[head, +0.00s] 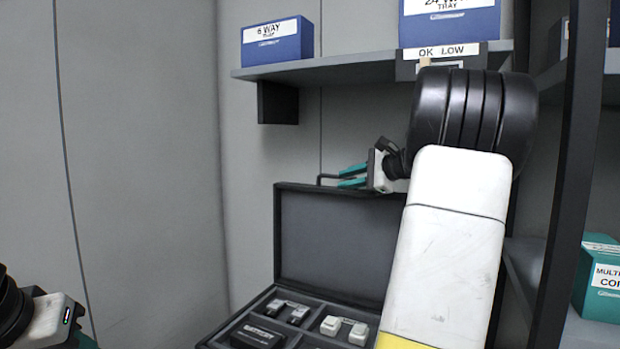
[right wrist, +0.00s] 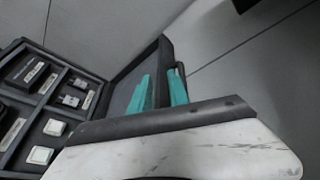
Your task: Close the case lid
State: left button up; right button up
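The case lid (head: 335,245) stands upright, open, at the back of the black case (head: 222,339). In the right wrist view the lid (right wrist: 125,90) stands beyond my fingers. My right gripper (head: 350,176) is at the lid's top edge, its teal fingers pointing left. In the right wrist view its fingers (right wrist: 160,92) are apart, one in front of the lid's inner face and one by its edge; I cannot tell whether they touch it. My right arm hides the lid's right part. My left gripper (head: 82,341) shows only partly at the bottom left corner.
The case's compartments hold a black box (head: 258,335) and small dark and white parts (head: 344,328). A grey shelf (head: 340,71) with blue boxes (head: 278,42) hangs above the lid. A dark post (head: 565,190) and a teal box (head: 600,280) stand right. The left wall side is clear.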

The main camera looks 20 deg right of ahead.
aim_at(359, 192)
jog(key=shift+m+t, duration=0.7)
jog(key=shift+m, duration=0.1)
jog(key=d, duration=0.3)
jog(key=d+r, duration=0.1)
jog(key=shift+w+d, duration=0.3)
jog(key=shift+w, duration=0.4)
jog(key=x, duration=0.7)
jog(key=shift+f, duration=0.1)
jog(key=shift+c, duration=0.4)
grip_shut()
